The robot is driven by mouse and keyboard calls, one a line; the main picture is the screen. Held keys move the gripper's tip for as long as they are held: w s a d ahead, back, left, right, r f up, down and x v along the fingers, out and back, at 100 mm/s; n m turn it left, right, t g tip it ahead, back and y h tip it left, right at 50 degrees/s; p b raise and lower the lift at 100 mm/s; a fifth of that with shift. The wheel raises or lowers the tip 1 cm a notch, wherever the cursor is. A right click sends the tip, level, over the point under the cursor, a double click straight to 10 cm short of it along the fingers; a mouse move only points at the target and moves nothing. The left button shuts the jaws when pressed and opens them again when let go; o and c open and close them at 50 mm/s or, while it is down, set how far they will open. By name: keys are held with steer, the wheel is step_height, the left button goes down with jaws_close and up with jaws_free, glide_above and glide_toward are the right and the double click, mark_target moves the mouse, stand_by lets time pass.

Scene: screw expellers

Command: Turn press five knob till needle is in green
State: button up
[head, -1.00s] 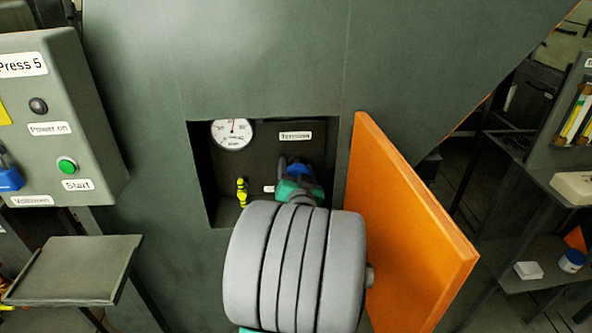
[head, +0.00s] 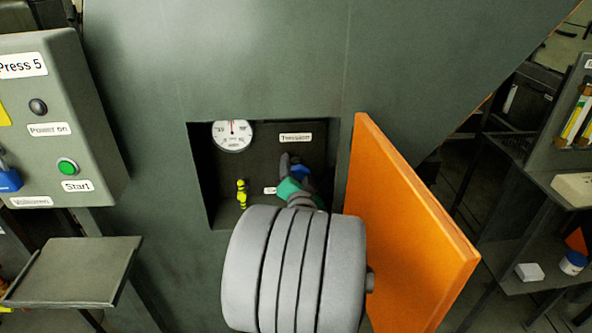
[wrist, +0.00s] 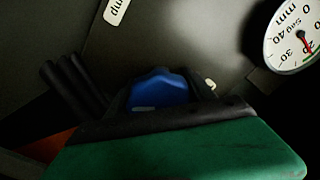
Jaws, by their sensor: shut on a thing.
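The blue knob (head: 302,172) sits in the recess of the press, below the Tension label (head: 296,138). My gripper (head: 292,170) is shut on it; its dark finger and green part partly hide the knob. In the wrist view the knob (wrist: 160,88) shows between the dark fingers, above my green gripper body. The round white gauge (head: 232,135) is at the recess's upper left, its needle pointing about upward. In the wrist view the gauge (wrist: 293,38) is partly cut off; its needle points toward the lower right, near a small green mark. Whether it is inside the green is unclear.
An orange door (head: 405,225) stands open right of the recess. A small yellow fitting (head: 242,193) is at the recess's lower left. The Press 5 control box (head: 60,130) with a green Start button (head: 67,167) is on the left, above a grey shelf (head: 75,270).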

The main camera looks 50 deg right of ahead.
steer(key=o, duration=1.4)
steer(key=shift+s+a, duration=0.1)
steer(key=b+v, duration=0.1)
steer(key=v, duration=0.6)
steer(key=shift+s+a, duration=0.2)
steer(key=shift+s, duration=0.05)
